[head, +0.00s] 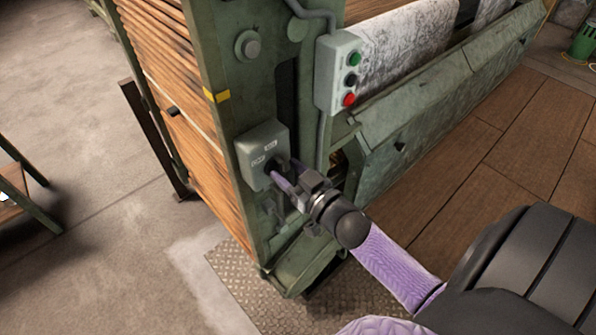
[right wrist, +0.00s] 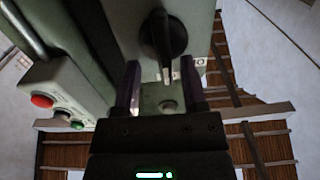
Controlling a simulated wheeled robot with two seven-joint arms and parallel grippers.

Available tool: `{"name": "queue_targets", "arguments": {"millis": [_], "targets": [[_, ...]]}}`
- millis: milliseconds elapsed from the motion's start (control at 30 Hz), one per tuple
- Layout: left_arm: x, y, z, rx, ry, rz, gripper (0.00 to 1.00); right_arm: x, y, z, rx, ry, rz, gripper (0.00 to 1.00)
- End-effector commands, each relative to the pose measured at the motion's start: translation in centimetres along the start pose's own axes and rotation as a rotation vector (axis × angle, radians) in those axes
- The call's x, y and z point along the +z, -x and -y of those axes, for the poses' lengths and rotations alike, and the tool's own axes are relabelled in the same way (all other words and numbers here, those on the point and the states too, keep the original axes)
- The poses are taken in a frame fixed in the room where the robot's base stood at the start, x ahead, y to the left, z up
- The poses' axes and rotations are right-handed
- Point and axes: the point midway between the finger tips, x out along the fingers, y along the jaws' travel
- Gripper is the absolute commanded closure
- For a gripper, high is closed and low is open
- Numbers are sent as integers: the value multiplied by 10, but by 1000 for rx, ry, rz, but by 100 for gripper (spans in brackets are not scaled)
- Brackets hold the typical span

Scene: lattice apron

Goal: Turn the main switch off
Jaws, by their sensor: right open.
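The main switch is a grey box (head: 250,157) on the green machine post, with small labels too small to read surely. Its black rotary knob (right wrist: 163,36) shows in the right wrist view, with its handle pointing down in that picture. My right gripper (head: 282,172) is at the front of the box and partly hides the knob in the head view. In the right wrist view its two purple fingers (right wrist: 161,75) are apart, on either side of the handle's lower end. I see no grip on it. My left gripper is not in view.
A button box (head: 339,73) with green, black and red buttons is above and right of the switch; it also shows in the wrist view (right wrist: 58,95). The green machine frame (head: 232,95) stands close around the gripper. Open floor (head: 100,270) lies to the left.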

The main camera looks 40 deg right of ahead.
Motion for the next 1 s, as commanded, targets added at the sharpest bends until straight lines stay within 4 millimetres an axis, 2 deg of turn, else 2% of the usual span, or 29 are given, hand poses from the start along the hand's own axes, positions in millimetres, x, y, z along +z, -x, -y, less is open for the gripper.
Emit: {"name": "queue_targets", "arguments": {"millis": [33,133,367,600,1000], "targets": [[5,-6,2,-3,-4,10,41,6,-4,0,0,0,2,46],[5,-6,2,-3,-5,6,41,6,-8,0,0,2,3,46],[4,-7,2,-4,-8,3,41,7,-8,0,1,1,4,48],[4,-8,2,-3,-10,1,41,9,-8,0,2,1,5,99],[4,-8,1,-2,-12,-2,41,10,-8,-2,7,17,8,100]]}}
